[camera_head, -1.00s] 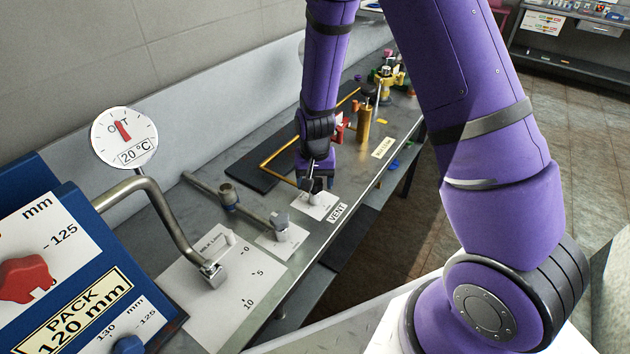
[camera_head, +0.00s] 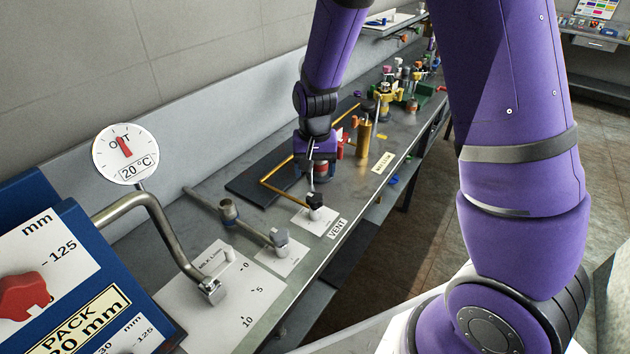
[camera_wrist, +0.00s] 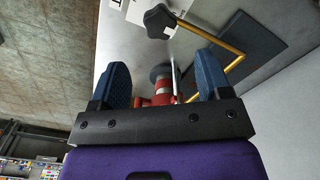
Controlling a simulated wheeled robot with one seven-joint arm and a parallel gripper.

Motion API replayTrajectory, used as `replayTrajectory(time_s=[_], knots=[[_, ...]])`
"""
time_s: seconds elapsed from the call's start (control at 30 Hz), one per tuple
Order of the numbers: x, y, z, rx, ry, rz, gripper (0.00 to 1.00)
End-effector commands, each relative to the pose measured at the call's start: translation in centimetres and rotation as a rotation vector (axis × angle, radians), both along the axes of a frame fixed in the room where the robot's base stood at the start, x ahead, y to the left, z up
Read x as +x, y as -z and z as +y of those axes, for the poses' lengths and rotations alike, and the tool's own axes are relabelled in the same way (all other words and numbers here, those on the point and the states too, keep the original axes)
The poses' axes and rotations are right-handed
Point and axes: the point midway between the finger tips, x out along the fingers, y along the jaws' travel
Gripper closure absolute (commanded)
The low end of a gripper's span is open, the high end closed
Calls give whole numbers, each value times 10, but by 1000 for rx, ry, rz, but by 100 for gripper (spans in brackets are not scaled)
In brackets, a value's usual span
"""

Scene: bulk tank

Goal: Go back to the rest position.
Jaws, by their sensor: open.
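My gripper (camera_wrist: 161,85) is open in the wrist view, its two blue fingers spread with nothing between them that they hold. In the head view my gripper (camera_head: 311,168) hangs above the steel bench, at the end of my purple arm. The dark vent knob (camera_head: 315,201) stands on a white plate by the VENT label, just below and in front of my gripper. The knob also shows in the wrist view (camera_wrist: 159,21), beyond the fingertips and apart from them. A red and grey fitting (camera_wrist: 162,88) lies behind the fingers' gap in the wrist view.
A brass post (camera_head: 364,138) with red parts stands close right of my gripper. A bent yellow rod (camera_head: 278,185) lies over a dark mat (camera_head: 245,187). A dial (camera_head: 125,154), a bent steel pipe (camera_head: 165,228) and a blue panel (camera_head: 75,270) stand at the left.

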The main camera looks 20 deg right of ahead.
Motion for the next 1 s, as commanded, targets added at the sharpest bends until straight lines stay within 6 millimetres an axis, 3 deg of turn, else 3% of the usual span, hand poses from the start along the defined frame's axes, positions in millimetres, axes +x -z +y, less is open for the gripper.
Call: replayTrajectory(time_s=[0.2,0.73,0.87,1.0], knots=[[0,-13,0,0,0,-1,29],[-1,-16,-1,1,-1,-4,29],[-5,-33,-4,12,-13,-22,29],[-15,-67,-9,31,-39,-58,29]])
